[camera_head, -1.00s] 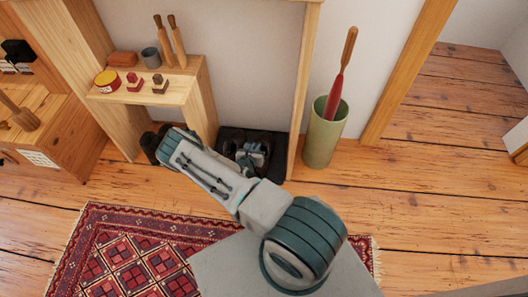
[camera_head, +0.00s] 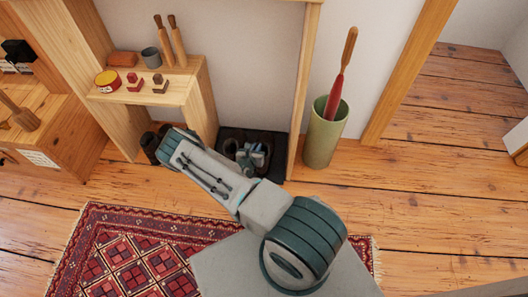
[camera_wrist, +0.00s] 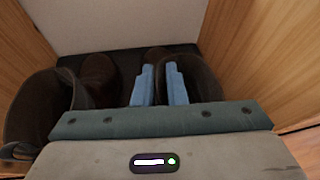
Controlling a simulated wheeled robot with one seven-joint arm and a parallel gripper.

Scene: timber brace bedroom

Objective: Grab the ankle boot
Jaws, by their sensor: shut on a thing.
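Dark brown ankle boots stand close together on a black tray (camera_head: 228,135) in the low bay between wooden panels. The boot at the right (camera_wrist: 205,80) has its upper between the blue fingers of my gripper (camera_wrist: 160,86), which also shows low over the tray in the head view (camera_head: 250,160). My gripper is shut on this boot. A brown boot toe (camera_wrist: 98,75) and a wide dark boot shaft (camera_wrist: 38,108) show to the left in the wrist view. My gripper body hides the lower parts of the boots.
Wooden panels flank the bay, the right one (camera_head: 304,95) close by. A green bin (camera_head: 323,138) with a red-ended long tool stands right of it. A small shelf (camera_head: 150,95) with tins and brushes stands left. A patterned rug (camera_head: 120,255) lies in front.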

